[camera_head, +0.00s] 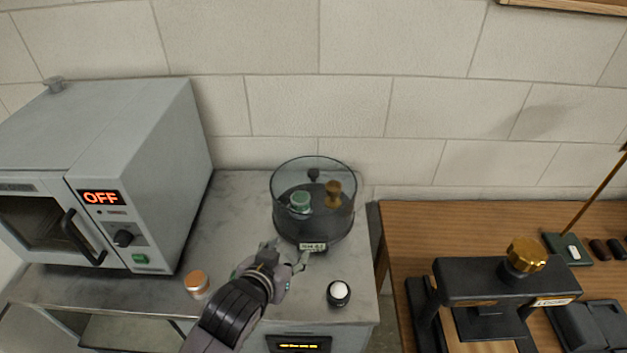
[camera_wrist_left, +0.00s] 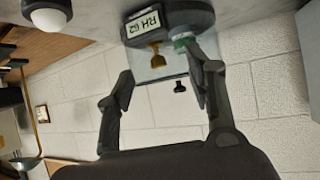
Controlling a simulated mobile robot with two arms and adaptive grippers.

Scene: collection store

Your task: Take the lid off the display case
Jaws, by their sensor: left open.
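The display case (camera_head: 290,222) is a clear round case on a dark base, standing on the grey counter. Its label, reading about "RH 62", also shows in the left wrist view (camera_wrist_left: 146,23). A small black knob (camera_head: 313,174) sits at the middle of the clear lid; the wrist view shows this knob (camera_wrist_left: 180,86) too. Inside are a green piece (camera_head: 300,201) and a brown-gold cup (camera_head: 333,192). The lid looks seated on the case. My left gripper (camera_head: 291,254) is open and empty, in front of the case near its label. My right gripper is out of view.
A grey oven (camera_head: 150,180) reading OFF stands left. An orange-topped jar (camera_head: 196,283) and a black holder with a white dome (camera_head: 339,292) flank my left arm. A black press (camera_head: 500,282) stands on the wooden table (camera_head: 420,225) at right. The wall is behind.

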